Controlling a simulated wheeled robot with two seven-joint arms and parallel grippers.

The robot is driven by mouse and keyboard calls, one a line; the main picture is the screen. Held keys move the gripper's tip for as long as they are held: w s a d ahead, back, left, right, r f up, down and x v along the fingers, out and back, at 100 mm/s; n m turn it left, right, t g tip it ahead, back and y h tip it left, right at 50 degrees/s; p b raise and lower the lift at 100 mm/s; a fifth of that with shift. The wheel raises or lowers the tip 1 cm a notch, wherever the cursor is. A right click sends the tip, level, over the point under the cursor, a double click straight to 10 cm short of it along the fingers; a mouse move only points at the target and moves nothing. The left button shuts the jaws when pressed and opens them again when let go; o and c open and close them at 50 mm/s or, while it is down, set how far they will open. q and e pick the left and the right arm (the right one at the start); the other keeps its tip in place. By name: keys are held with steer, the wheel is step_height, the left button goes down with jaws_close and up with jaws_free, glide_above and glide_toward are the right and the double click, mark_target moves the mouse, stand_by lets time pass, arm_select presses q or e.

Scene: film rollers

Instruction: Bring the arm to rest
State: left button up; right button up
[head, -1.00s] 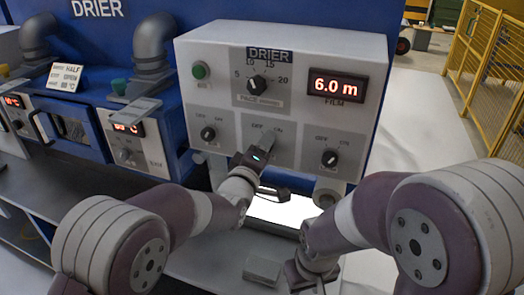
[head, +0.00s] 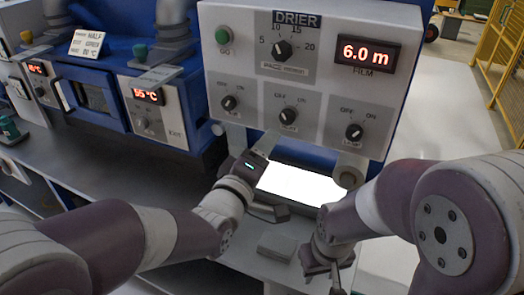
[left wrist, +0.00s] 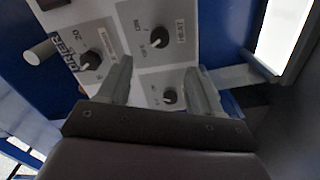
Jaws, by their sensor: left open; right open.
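My left gripper (head: 262,155) is in front of the lower edge of the drier control panel (head: 223,165), just below and left of the middle knob (head: 288,116). It is open and holds nothing, and it looks clear of the knob. In the left wrist view its two fingers (left wrist: 160,82) stand apart before the panel, with the knob marked HEAT (left wrist: 157,40) beyond them. My right gripper (head: 325,265) points down at the lower right, near the front of the bench. It is open; its fingertips are small and partly hidden by its arm.
The panel also carries a left knob (head: 229,103), a right knob (head: 354,131), a pace dial (head: 282,50), a green button (head: 222,36) and a display reading 6.0 m (head: 366,52). A bright white panel (head: 300,184) lies below. A small grey block (head: 277,246) sits between the grippers.

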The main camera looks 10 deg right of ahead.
arm_select(q)
steer(key=s+a+f+m+g+y, duration=0.2)
steer(key=a+f+m+g, duration=0.15)
steer(key=f, duration=0.35)
steer(key=s+a+f+m+g+y, duration=0.2)
steer(key=s+f+m+g+y, duration=0.15)
steer(key=f, duration=0.25)
steer(key=s+a+f+g+y, duration=0.1)
steer(key=s+a+f+g, duration=0.1)
steer(key=a, duration=0.5)
steer(key=s+a+f+g+y+p, duration=0.1)
steer(key=s+a+f+g+y, duration=0.1)
steer(key=s+a, duration=0.3)
steer(key=s+a+f+g+y, duration=0.1)
steer(key=s+a+f+g, duration=0.1)
steer(key=a, duration=0.8)
steer(key=shift+s+g, duration=0.3)
steer(key=shift+s, duration=0.5)
